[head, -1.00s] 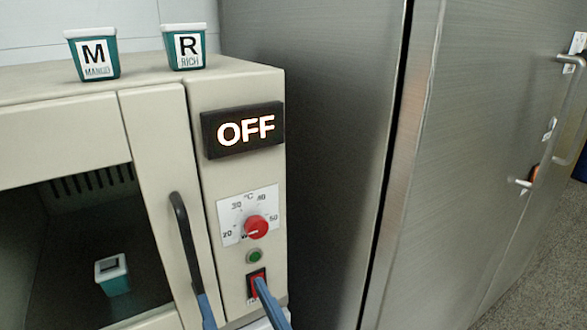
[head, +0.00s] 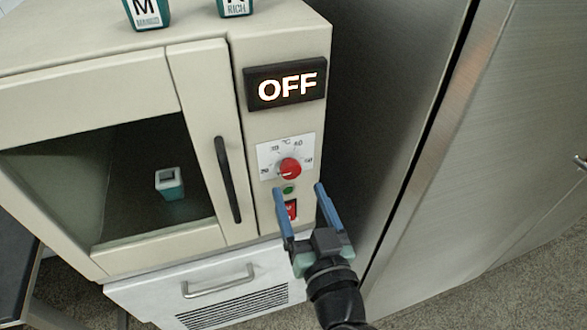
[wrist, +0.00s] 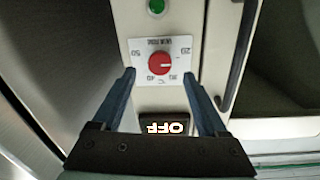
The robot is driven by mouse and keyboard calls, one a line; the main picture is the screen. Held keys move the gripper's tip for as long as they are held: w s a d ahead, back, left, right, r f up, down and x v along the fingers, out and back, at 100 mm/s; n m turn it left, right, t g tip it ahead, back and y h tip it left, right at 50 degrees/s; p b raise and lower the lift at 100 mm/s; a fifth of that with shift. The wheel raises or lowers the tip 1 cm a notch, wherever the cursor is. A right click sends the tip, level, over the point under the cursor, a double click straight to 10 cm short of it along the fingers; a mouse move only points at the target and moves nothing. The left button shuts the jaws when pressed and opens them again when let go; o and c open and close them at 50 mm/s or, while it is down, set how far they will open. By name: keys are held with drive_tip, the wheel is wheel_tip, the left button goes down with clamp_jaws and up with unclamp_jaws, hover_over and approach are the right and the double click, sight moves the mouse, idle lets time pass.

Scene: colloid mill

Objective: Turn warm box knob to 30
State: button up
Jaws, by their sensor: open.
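The red knob (head: 290,168) sits on a white dial plate (head: 268,149) on the beige warm box (head: 184,68). Its white mark points left, near the 20 side of the scale. It also shows upside down in the wrist view (wrist: 159,63), its mark pointing right. A lit display (head: 286,84) above the dial reads OFF. My gripper (head: 300,189) is open and empty, its blue fingers just below the knob in the head view. In the wrist view my gripper (wrist: 159,70) has its fingertips on either side of the knob in the picture. I see no contact.
A green button (head: 288,190) and a red switch (head: 291,210) sit below the dial. The door handle (head: 228,180) is to the left. A steel cabinet (head: 500,130) stands to the right. Small teal containers (head: 148,14) are on top; another (head: 169,183) is inside.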

sight(292, 173)
drive_tip(key=shift+p+x, duration=0.3)
drive_tip(key=shift+x, duration=2.35)
clamp_jaws()
